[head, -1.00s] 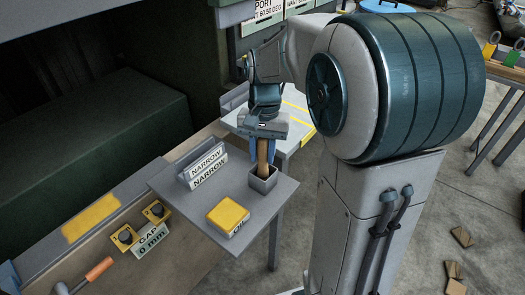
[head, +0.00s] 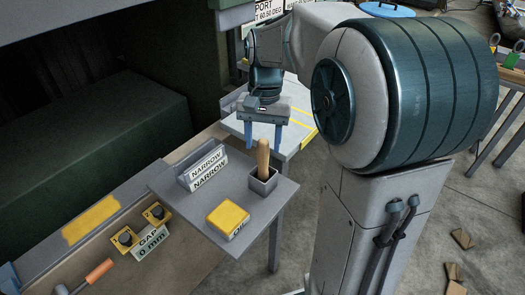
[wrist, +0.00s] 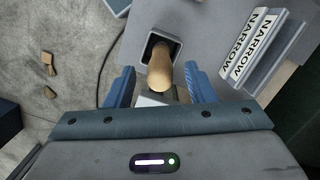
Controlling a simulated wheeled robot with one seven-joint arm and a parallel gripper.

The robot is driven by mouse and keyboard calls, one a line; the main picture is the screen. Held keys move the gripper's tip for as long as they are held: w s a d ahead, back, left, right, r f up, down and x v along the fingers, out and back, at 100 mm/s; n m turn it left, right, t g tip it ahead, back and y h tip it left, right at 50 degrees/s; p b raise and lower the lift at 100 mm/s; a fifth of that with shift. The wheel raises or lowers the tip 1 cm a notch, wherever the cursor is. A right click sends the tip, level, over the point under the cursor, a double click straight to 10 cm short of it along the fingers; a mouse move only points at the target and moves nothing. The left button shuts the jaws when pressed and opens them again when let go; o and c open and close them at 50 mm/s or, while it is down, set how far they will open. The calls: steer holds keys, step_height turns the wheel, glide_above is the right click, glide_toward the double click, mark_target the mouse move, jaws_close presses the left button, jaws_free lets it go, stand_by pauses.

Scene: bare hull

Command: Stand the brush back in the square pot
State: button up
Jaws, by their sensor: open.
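The brush's wooden handle (head: 263,156) stands up out of the square grey pot (head: 263,184) at the right corner of the small grey shelf. It leans slightly; its lower end is hidden inside the pot. In the wrist view the handle (wrist: 160,72) points toward the camera, with the pot's rim (wrist: 151,42) around its base. My gripper (head: 264,147) is open and empty, up above and behind the pot in the head view. Its blue fingers (wrist: 160,85) show on either side of the handle in the wrist view, apart from it.
The grey shelf (head: 190,212) also holds NARROW signs (head: 207,167) and a yellow block (head: 228,217). A workbench with an orange-handled tool (head: 98,271) lies front left. A table with yellow stripes (head: 297,130) stands behind. The shelf between signs and pot is clear.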

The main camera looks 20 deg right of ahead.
steer(key=r, duration=0.4)
steer(key=w+r, duration=0.1)
steer(key=r, duration=0.2)
steer(key=shift+d+r, duration=0.1)
steer(key=shift+d, duration=0.2)
steer(key=shift+s+r, duration=0.1)
steer(key=shift+r, duration=0.05)
steer(key=shift+s, duration=0.4)
steer(key=s+f+n+t, duration=0.4)
steer(key=s+f, duration=0.6)
steer(key=s, duration=0.4)
steer(key=shift+a+f+n+h, duration=0.2)
steer(key=shift+a+n+h, duration=0.2)
steer(key=shift+n, duration=0.4)
steer(key=shift+s, duration=0.1)
